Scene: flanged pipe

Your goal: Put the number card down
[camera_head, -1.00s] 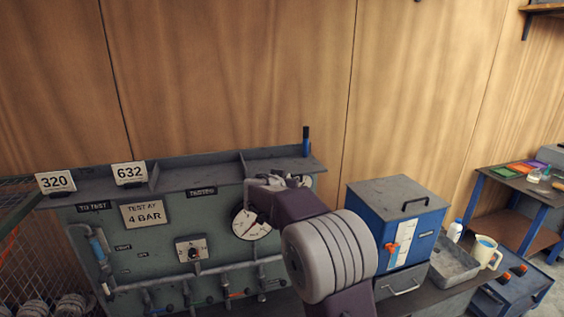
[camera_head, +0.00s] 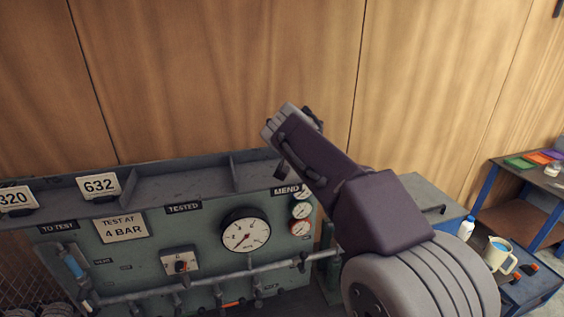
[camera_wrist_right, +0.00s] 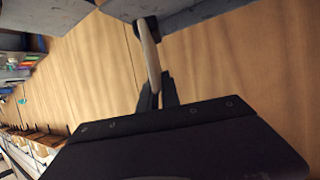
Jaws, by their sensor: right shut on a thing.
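My right gripper (camera_head: 284,136) is raised just above the right part of the grey ledge (camera_head: 190,180), over the MEND label (camera_head: 287,190). In the right wrist view the gripper (camera_wrist_right: 158,92) is shut on a thin pale card (camera_wrist_right: 150,55) with a dark foot (camera_wrist_right: 146,26), seen nearly edge-on. Its number cannot be read, and my arm mostly hides it in the head view. White cards 320 (camera_head: 15,197) and 632 (camera_head: 99,186) stand on the ledge to the left. My left gripper is not in view.
The ledge has upright dividers; its stretch above the TESTED label (camera_head: 184,208) is clear. A gauge (camera_head: 245,234) and pipes are on the panel below.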

